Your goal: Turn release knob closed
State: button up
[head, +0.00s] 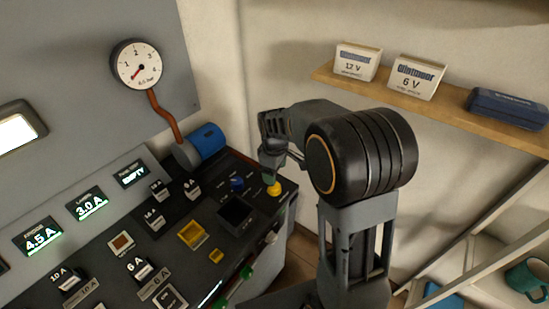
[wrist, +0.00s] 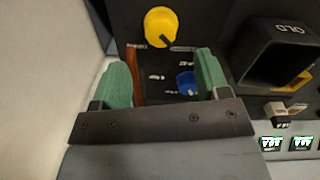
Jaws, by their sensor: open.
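Two round knobs sit on the dark panel, and their labels are too small to read, so I cannot tell by text which is the release knob. The yellow knob (head: 274,189) is at the panel's far right corner; in the wrist view (wrist: 161,27) it shows a dark pointer mark towards lower right. The blue knob (head: 237,184) is to its left; in the wrist view (wrist: 187,82) it appears between the green fingers. My gripper (head: 268,175) is open and empty, just above the yellow knob. In the wrist view its fingertips (wrist: 163,60) are below the yellow knob.
A pressure gauge (head: 136,64) with a copper pipe (head: 165,115) and a blue cylinder (head: 207,140) stand behind the panel. A dark square opening (head: 235,213) and a yellow square (head: 192,234) lie left of my gripper. A wooden shelf (head: 440,103) holds boxes at right.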

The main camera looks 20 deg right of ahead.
jog(key=shift+r, duration=2.95)
jog(key=s+r+m+t, duration=0.1)
jog(key=s+m+t, duration=0.2)
jog(key=s+m, duration=0.6)
jog(key=shift+s+r+m, duration=0.15)
jog(key=shift+s+m, duration=0.15)
jog(key=shift+s, duration=3.6)
